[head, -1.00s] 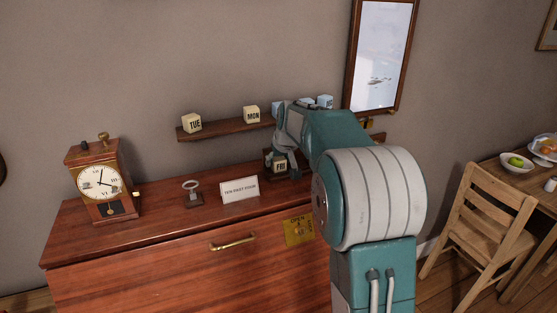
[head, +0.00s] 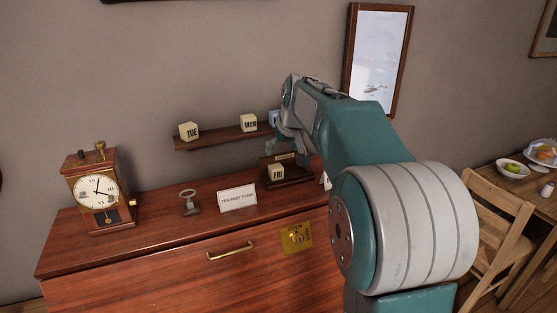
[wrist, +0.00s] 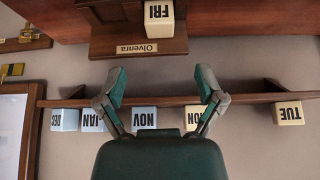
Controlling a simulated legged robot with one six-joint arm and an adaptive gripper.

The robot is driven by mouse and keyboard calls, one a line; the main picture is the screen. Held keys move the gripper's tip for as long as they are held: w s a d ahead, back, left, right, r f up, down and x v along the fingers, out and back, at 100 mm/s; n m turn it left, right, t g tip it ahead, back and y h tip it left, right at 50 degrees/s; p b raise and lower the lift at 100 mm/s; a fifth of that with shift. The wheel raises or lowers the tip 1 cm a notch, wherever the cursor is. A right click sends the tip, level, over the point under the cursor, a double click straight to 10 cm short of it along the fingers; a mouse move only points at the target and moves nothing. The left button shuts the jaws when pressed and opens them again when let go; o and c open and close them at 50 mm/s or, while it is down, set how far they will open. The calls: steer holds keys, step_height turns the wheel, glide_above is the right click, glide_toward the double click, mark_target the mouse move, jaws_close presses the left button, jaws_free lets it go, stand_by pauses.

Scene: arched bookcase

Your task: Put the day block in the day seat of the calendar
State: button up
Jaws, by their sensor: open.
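The cream FRI day block (head: 277,173) sits in the left part of the dark wooden calendar stand (head: 300,176) on the cabinet top. The wrist view is upside down and shows the FRI block (wrist: 159,13) upright in the stand, beside bare wood, above a nameplate reading Olvenra (wrist: 137,48). My gripper (wrist: 161,80) is open, with nothing between its fingers, and apart from the block. Part of the stand's right side is hidden by my arm.
A wall shelf (head: 220,137) holds cream TUE (head: 188,131) and MON (head: 249,123) blocks, and blue NOV (wrist: 144,117), JAN (wrist: 92,119) and DEC (wrist: 64,120) blocks. A clock (head: 97,190), a ring stand (head: 189,202) and a card (head: 237,198) stand left on the cabinet.

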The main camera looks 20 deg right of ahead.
steer(key=shift+v, duration=1.1)
steer(key=s+a+f, duration=0.1)
steer(key=s+a, duration=0.4)
steer(key=s, duration=0.4)
steer(key=s+a, duration=0.4)
steer(key=s, duration=0.4)
steer(key=s+a+f, duration=0.1)
steer(key=s+f, duration=0.3)
steer(key=s, duration=0.3)
steer(key=s+a+f, duration=0.2)
steer(key=s+f, duration=0.3)
steer(key=s, duration=0.3)
steer(key=shift+a, duration=0.35)
